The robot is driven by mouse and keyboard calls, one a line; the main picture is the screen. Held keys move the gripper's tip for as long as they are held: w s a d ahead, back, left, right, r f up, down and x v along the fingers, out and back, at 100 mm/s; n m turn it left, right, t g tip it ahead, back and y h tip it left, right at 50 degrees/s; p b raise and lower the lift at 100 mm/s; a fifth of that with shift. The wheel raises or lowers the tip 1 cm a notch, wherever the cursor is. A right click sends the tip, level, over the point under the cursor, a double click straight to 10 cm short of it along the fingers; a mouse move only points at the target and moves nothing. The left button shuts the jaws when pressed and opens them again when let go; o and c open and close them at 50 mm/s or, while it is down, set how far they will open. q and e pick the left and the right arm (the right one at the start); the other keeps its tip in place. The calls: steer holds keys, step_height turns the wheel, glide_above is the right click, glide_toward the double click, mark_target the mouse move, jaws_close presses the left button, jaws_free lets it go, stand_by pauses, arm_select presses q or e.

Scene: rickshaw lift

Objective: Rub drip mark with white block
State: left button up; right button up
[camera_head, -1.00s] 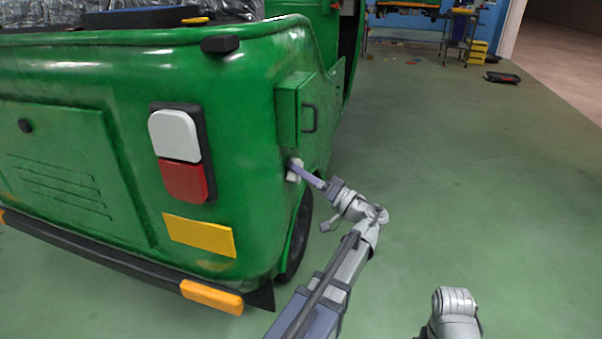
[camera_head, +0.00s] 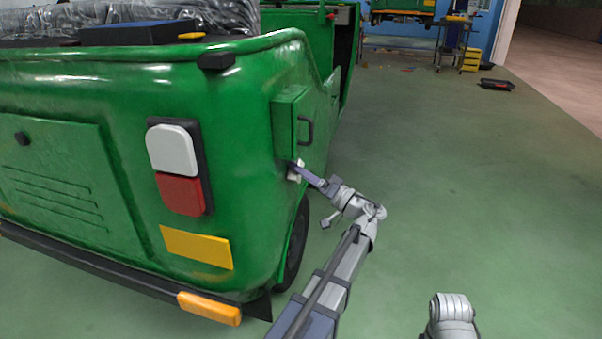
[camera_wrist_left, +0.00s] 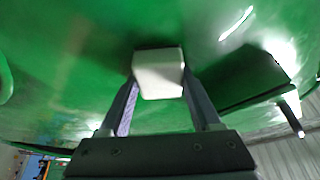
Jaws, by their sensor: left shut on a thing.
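The white block (camera_wrist_left: 159,75) is between the two fingers of my left gripper (camera_wrist_left: 160,92) in the left wrist view, against or very near the green body panel. In the head view the block (camera_head: 294,172) shows as a small pale piece at the side of the green rickshaw (camera_head: 240,120), below the green side box (camera_head: 292,122). My left gripper (camera_head: 300,172) is shut on it. I cannot make out a drip mark; the panel behind the block is hidden. My right gripper is not in view.
A rear wheel (camera_head: 295,245) is below the left gripper. The tail light (camera_head: 178,165) and orange-ended bumper (camera_head: 209,308) are to its left. The green floor to the right is clear. A cart (camera_head: 455,40) and a dark tray (camera_head: 496,84) are far back.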

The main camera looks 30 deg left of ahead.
mark_target(284, 166)
arm_select(q)
steer(key=shift+s, duration=0.2)
steer(key=shift+s+d, duration=0.25)
steer(key=shift+s, duration=0.7)
steer(key=shift+s+d, duration=0.2)
steer(key=shift+s, duration=0.7)
steer(key=shift+r+p, duration=0.7)
steer(key=shift+r, duration=0.15)
steer(key=shift+w, duration=0.1)
steer(key=shift+f, duration=0.1)
steer(key=shift+w+a, duration=0.3)
steer(key=shift+w, duration=0.7)
steer(key=shift+w+a, duration=0.25)
steer(key=shift+w, duration=0.7)
steer(key=w+d, duration=0.1)
steer(key=d, duration=0.5)
steer(key=shift+w, duration=0.15)
